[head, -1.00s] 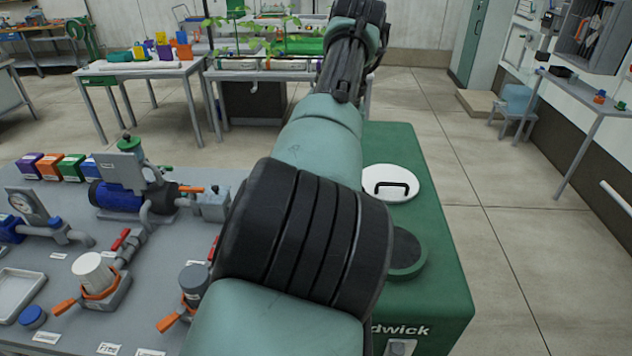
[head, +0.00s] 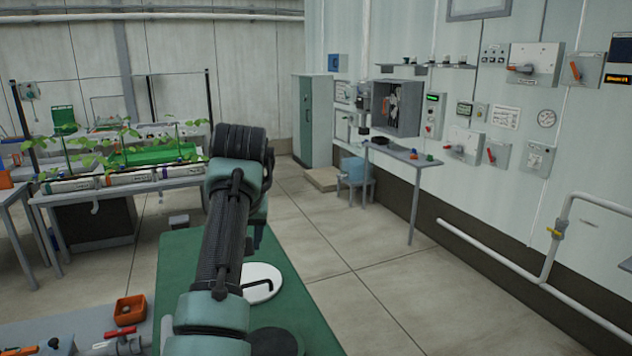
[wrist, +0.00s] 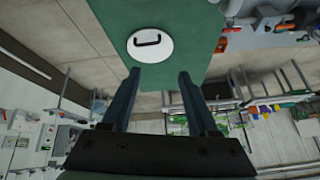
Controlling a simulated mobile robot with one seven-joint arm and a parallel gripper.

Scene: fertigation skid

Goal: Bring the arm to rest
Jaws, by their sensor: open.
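My arm reaches up and forward over the green tank in the head view, with its upper end bent near the middle. In the wrist view my gripper (wrist: 158,85) shows its two dark fingers well apart, with nothing between them. The green tank (head: 185,262) with its round white lid (head: 262,283) lies beyond the fingers; the lid also shows in the wrist view (wrist: 160,52). The gripper does not touch the lid.
A plant bench (head: 150,184) stands at the back left. An orange bin (head: 130,310) and a red-handled valve (head: 120,332) sit left of the tank. A narrow wall table (head: 400,152) and a white pipe (head: 500,268) run along the right wall.

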